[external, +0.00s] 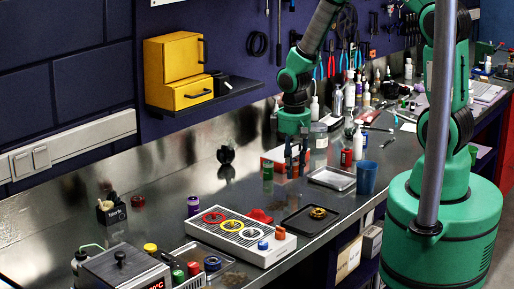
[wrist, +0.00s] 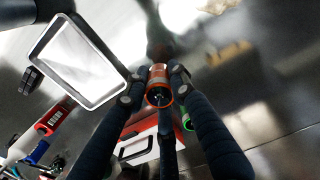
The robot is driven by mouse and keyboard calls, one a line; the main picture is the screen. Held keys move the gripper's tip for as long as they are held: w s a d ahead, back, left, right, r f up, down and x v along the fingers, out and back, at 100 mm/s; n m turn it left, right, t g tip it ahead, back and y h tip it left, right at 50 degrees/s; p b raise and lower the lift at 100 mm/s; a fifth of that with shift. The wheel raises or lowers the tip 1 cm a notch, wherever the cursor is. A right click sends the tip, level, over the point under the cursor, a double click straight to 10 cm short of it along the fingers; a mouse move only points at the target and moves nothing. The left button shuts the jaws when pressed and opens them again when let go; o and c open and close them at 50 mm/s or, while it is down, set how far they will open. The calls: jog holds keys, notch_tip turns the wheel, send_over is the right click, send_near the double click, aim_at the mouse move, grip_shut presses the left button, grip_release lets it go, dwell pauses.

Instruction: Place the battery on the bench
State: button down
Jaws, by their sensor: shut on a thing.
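My gripper (external: 293,168) points down over the bench (external: 160,222), beside the red-and-white box. In the wrist view its dark fingers close around a battery (wrist: 158,88) with an orange-copper rim and a dark end. In the external view the fingers mostly hide this battery, and I cannot tell whether its lower end touches the bench. A green battery (external: 268,171) stands upright just left of the gripper; a green-rimmed end also shows near the right finger in the wrist view (wrist: 187,122).
A silver tray (external: 332,179) lies close to the right of the gripper. A black tray (external: 291,223) with a brass part, a blue cup (external: 366,178) and a panel with coloured rings (external: 207,233) are nearer the front. Bare bench lies left of the green battery.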

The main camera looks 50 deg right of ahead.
aim_at(294, 159)
jog(key=shift+f, duration=1.6)
jog(key=shift+f, duration=0.15)
jog(key=c, duration=1.5)
grip_release()
jog(key=shift+o, duration=0.2)
notch_tip(294, 159, up, 12)
jog(key=shift+r+p, duration=0.15)
jog(key=shift+p, duration=0.15)
